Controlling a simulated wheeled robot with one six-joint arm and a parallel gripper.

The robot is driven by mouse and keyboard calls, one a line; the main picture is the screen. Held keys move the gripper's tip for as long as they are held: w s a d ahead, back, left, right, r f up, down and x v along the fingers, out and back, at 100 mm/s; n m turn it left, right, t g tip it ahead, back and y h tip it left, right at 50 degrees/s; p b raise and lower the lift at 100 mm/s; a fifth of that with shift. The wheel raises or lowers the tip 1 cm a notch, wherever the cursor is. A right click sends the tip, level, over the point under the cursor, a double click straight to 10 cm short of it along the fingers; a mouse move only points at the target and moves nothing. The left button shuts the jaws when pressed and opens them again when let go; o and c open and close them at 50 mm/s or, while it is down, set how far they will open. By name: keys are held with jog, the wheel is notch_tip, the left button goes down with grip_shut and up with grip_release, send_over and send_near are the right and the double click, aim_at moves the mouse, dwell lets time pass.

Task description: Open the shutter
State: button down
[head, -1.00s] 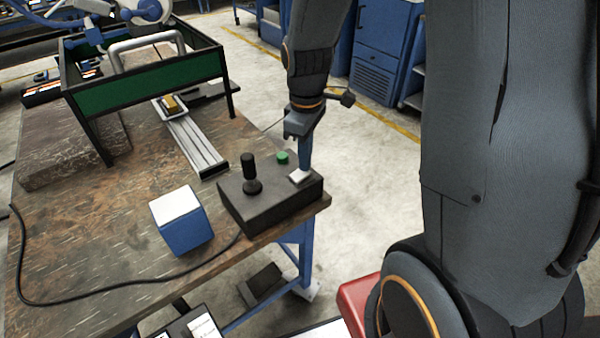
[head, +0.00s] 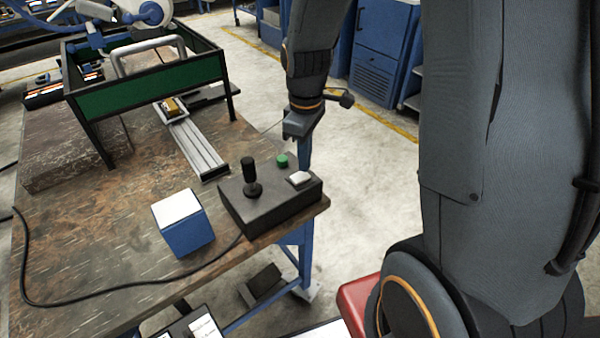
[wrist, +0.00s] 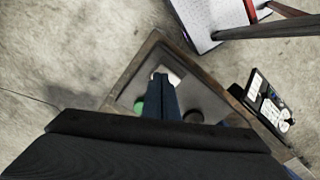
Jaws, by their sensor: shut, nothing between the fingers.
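A black control box (head: 270,208) sits at the table's near right corner. It carries a black joystick (head: 249,175), a green button (head: 282,160) and a white rocker-like key (head: 298,179). My gripper (head: 304,165) points down just behind and above the white key; its slim blue fingers are together and empty. In the wrist view the closed fingertips (wrist: 160,79) overlap the white key (wrist: 172,77), with the green button (wrist: 138,107) to their left. I cannot tell whether they touch the key. No part is clearly recognisable as a shutter.
A blue box with a white top (head: 183,222) stands left of the control box. A metal rail (head: 197,147) leads under a green-sided black frame (head: 150,85). A black cable (head: 120,291) crosses the wooden table.

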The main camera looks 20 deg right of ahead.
aim_at(305, 174)
notch_tip(305, 174, up, 5)
jog(key=p, duration=0.4)
jog(key=shift+r, duration=0.15)
dwell(0.4)
jog(key=s+m+t+b, duration=0.1)
jog(key=s+m+b, duration=0.2)
jog(key=s+m, duration=0.6)
jog(key=shift+s+m, duration=0.15)
jog(key=shift+m, duration=0.15)
